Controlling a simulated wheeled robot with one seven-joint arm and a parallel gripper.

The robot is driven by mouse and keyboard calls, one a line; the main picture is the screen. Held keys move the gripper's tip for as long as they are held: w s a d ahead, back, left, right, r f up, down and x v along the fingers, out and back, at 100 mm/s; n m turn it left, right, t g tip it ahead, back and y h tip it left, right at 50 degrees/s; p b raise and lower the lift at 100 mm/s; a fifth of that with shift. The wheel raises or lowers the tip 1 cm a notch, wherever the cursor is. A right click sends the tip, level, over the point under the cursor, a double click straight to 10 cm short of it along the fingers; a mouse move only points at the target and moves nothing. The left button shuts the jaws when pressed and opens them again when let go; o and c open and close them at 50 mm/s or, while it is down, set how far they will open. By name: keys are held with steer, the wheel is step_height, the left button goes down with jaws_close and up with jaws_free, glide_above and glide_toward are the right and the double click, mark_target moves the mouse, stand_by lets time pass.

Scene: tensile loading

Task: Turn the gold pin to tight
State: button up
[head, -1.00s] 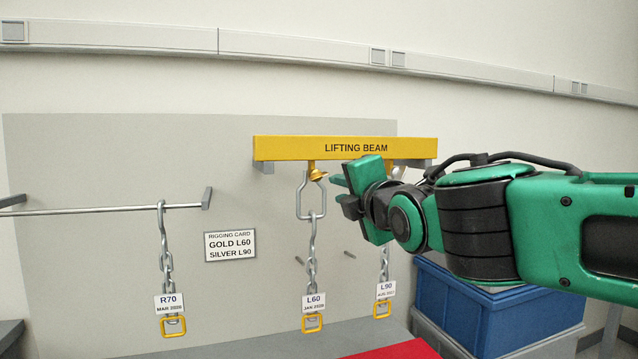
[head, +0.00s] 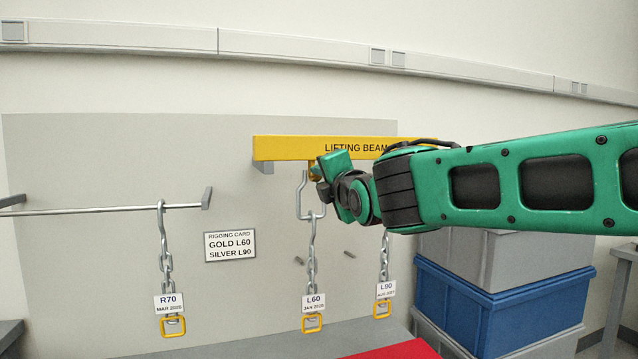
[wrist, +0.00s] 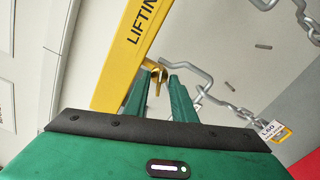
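The gold pin (wrist: 153,88) shows in the wrist view between my gripper's fingertips, under the yellow lifting beam (wrist: 122,55). In the head view only a bit of the gold pin (head: 312,171) shows, at the top of a silver shackle (head: 299,195). The L60 chain (head: 312,255) hangs from this shackle. My gripper (wrist: 158,76) has its two green fingers apart, one on each side of the pin; I cannot tell whether they touch it. In the head view my gripper (head: 318,178) is at the beam's underside and partly hides the pin.
The L90 chain (head: 384,262) hangs to the right, its top hidden behind my arm. The R70 chain (head: 166,262) hangs from a rail (head: 90,210) at left. A rigging card (head: 230,246) is on the panel. Blue and grey crates (head: 500,305) stand at right.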

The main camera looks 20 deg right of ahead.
steer(key=shift+w, duration=0.15)
jaws_close()
steer(key=shift+f+m, duration=0.1)
steer(key=shift+m, duration=0.2)
steer(key=shift+f+m, duration=0.2)
steer(key=shift+m, duration=7.5)
